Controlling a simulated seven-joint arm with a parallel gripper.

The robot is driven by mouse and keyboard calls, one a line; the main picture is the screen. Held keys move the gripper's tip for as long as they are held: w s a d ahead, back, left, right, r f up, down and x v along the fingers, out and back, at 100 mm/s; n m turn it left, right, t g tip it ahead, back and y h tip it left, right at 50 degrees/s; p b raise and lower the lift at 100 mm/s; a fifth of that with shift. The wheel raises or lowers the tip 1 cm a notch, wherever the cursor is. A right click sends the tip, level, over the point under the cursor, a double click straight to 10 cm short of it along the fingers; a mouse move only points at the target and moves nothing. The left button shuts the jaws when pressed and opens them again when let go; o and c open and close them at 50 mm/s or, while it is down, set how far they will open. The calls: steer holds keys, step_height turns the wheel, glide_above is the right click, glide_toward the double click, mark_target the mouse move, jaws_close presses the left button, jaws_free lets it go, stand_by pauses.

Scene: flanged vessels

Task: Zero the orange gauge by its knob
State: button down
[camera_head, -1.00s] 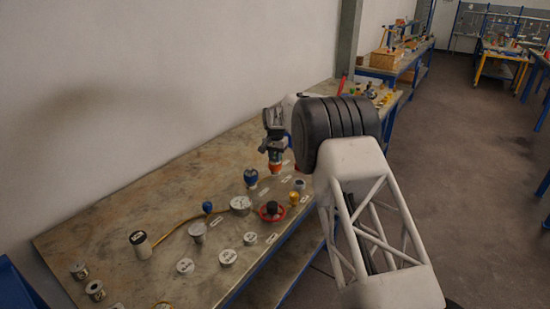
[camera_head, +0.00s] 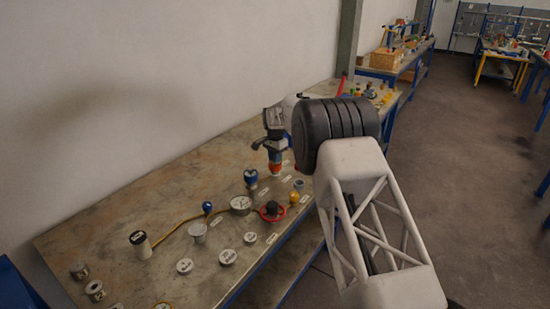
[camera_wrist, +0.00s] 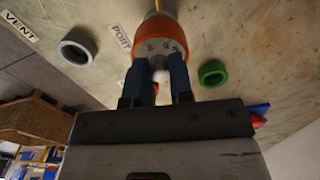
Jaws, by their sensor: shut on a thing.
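The orange gauge (camera_head: 275,157) stands on the bench at its far part, with a pale lower part under the orange band. In the wrist view the gauge (camera_wrist: 160,35) is a round body with an orange band and small marks on its pale face. A small whitish knob (camera_wrist: 160,74) sits at that face. My gripper (camera_wrist: 159,70) has its two blue fingers shut on the knob, one on each side. In the head view my gripper (camera_head: 273,145) is right above the gauge. The fingers hide the knob's sides, and no pointer is readable.
In the wrist view a grey ring (camera_wrist: 77,47) lies left and a green ring (camera_wrist: 212,73) lies right of the gauge. A blue-topped fitting (camera_head: 251,178), a white dial (camera_head: 240,204) and a red wheel (camera_head: 272,211) stand nearer.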

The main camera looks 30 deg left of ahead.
steer(key=c, duration=1)
jaws_free()
steer(key=shift+r, duration=0.1)
steer(key=shift+r, duration=3.85)
steer(key=shift+d, duration=0.1)
